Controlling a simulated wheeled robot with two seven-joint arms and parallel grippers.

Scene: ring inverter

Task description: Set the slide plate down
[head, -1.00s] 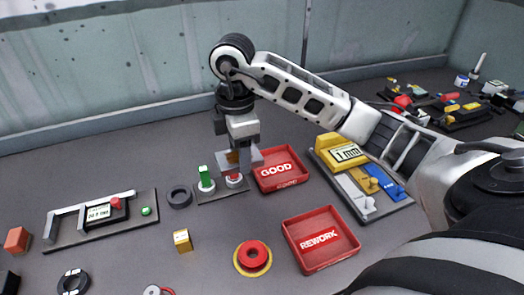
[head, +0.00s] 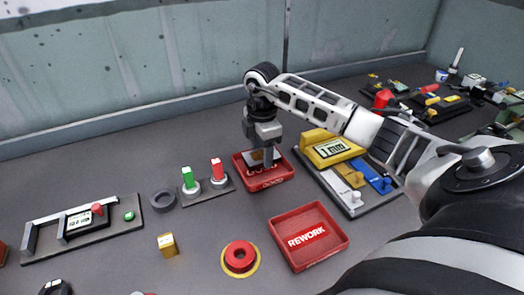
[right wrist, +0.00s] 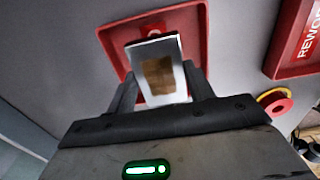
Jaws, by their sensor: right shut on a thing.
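The slide plate (right wrist: 160,72) is a pale silver plate with a brown square on it, seen in the right wrist view. My right gripper (right wrist: 155,88) is shut on it, with one dark finger at each side. In the head view the right gripper (head: 263,150) points down at the red GOOD tray (head: 283,179), with the plate partly hidden beneath it. The tray (right wrist: 118,42) also shows behind the plate in the wrist view. I cannot tell whether the plate touches the tray floor. My left gripper is not in view.
The red REWORK tray (head: 336,256) is empty at the front. A grey ring (head: 163,200) and yellow cube (head: 168,245) lie further left.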

